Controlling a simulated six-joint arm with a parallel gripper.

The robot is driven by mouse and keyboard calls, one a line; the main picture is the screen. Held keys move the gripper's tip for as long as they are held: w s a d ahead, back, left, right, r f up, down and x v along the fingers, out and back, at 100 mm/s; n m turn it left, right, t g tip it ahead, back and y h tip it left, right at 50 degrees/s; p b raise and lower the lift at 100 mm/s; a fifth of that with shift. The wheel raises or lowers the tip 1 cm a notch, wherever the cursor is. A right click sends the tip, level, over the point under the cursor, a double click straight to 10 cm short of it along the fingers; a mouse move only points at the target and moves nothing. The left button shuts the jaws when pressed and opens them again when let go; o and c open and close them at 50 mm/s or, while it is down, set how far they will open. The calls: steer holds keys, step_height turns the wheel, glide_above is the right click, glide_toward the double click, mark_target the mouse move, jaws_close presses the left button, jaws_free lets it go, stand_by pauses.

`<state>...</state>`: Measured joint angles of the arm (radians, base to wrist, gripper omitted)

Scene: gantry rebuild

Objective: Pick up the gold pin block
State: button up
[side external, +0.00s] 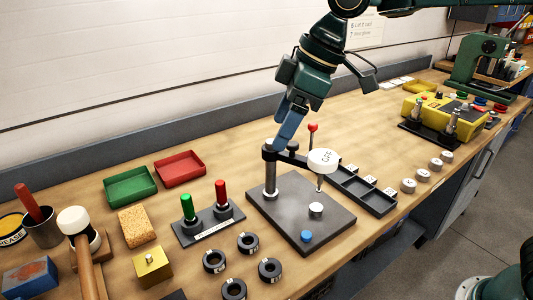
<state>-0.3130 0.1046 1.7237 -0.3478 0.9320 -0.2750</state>
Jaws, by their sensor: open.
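The gold pin block (152,267) is a small yellow-gold cube with a short pin on top. It stands upright on the wooden bench at the lower left in the side external view, with nothing gripping it. My gripper (287,126) is open, with its blue-grey finger pointing down over the black arm of the post fixture. It is well apart from the gold block, to the right of it and farther back. The gap between its fingers is hard to see from this side.
A post fixture on a dark plate (262,205) stands below my gripper. A stand with green and red pegs (208,228) and several black rings (214,260) lie right of the block. A sponge (137,226) is behind it; a mallet (87,250) is left.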

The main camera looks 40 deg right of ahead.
steer(key=w+a+f+n+g, duration=0.1)
steer(key=w+a+f+n, duration=0.35)
steer(key=a, duration=0.65)
steer(key=n+g+y, duration=0.1)
steer(key=n+g, duration=0.1)
steer(key=n, duration=0.1)
glide_toward(152, 257)
steer(key=d+r, duration=0.1)
steer(key=r, duration=0.1)
steer(key=shift+d+f, duration=0.15)
steer(key=shift+f, duration=0.05)
steer(key=shift+f, duration=0.1)
steer(key=x, duration=0.7)
steer(key=shift+a+f, duration=0.2)
steer(key=shift+f, duration=0.15)
steer(key=shift+a+f, duration=0.15)
steer(key=shift+f, duration=0.1)
steer(key=shift+x, duration=2.6)
steer(key=shift+a, duration=0.2)
